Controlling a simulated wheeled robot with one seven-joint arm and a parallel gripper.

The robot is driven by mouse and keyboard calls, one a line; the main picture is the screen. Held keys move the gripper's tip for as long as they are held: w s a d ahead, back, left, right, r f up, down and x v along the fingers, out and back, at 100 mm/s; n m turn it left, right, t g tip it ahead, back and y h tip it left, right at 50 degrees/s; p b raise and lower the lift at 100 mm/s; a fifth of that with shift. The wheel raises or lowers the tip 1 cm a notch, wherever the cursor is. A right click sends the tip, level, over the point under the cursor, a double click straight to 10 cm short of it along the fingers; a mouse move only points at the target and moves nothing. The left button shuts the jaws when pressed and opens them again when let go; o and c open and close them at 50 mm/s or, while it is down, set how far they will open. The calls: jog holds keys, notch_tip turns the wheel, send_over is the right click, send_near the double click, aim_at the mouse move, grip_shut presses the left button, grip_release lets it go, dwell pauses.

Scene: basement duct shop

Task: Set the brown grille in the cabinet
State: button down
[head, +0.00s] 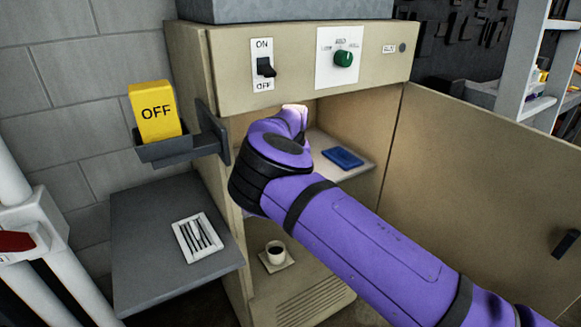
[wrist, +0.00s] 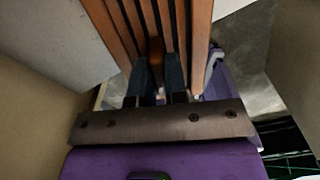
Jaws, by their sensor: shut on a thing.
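The brown grille (wrist: 198,30) fills the top of the wrist view, with long parallel slats. My gripper (wrist: 157,66) is shut on it, its two dark fingers on either side of a rounded brown piece. In the head view my arm reaches into the open beige cabinet (head: 225,65), above its inner shelf (head: 322,146). My fingers and the brown grille are hidden behind my arm there. I cannot tell whether the grille touches the shelf.
A blue item (head: 342,158) lies on the inner shelf. Below, a cup (head: 275,250) stands on the cabinet floor. The cabinet door (head: 480,190) stands open at right. A white grille (head: 198,238) lies on a grey side shelf (head: 140,255).

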jog(key=w, duration=0.2)
jog(key=w+a, duration=0.1)
jog(key=w, duration=0.2)
jog(key=w+a, duration=0.1)
jog(key=w, duration=0.2)
jog(key=shift+w+f, duration=0.1)
jog(key=shift+f, duration=0.3)
jog(key=shift+f, duration=1.75)
jog(key=shift+f, duration=0.15)
jog(key=c, duration=1.1)
grip_release()
jog(key=shift+c, duration=0.2)
notch_tip(320, 180, up, 8)
jog(key=shift+f, duration=0.15)
